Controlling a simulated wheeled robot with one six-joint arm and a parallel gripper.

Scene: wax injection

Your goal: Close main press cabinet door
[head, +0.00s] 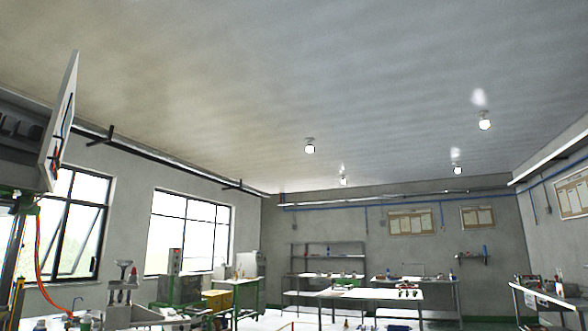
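A grey cabinet (18,140) is cut off by the left edge of the head view, high up, with a dark interior. A light grey door panel (62,105) stands swung out at its right side, seen at a steep angle. It looks open, and a small red part shows low on its face. I take this for the main press cabinet door, but the view does not confirm it. My gripper is not in view.
A green frame with an orange hose (38,255) stands below the cabinet. Bench equipment (122,290) is at lower left, and a yellow box (217,299) sits farther back. White tables (375,293) stand mid-room. Little floor shows.

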